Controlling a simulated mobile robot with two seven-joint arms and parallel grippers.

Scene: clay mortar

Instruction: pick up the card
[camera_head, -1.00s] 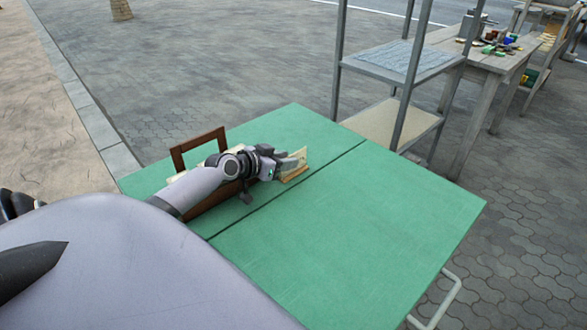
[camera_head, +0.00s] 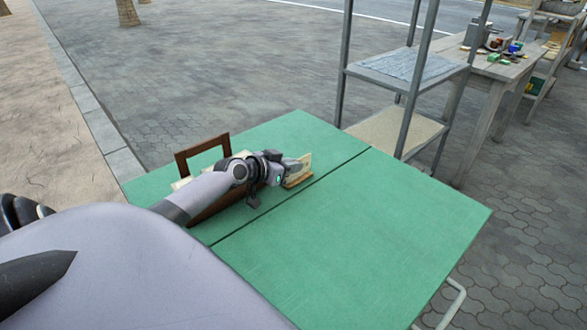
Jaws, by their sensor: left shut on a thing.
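A pale cream card (camera_head: 304,165) stands tilted at the tip of my left gripper (camera_head: 291,166), above the green table. My left gripper is shut on the card, and its fingers hide part of it. A small light-wood holder (camera_head: 299,181) sits right below the card. I cannot tell whether the card still touches it. My right gripper does not show clearly in this view.
The green folding table (camera_head: 360,230) has a seam across it and is clear on its right half. A brown wooden frame (camera_head: 181,164) stands on the table behind my left arm. A grey metal shelf (camera_head: 398,72) stands behind the table, with a cluttered wooden table (camera_head: 490,72) at the back right.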

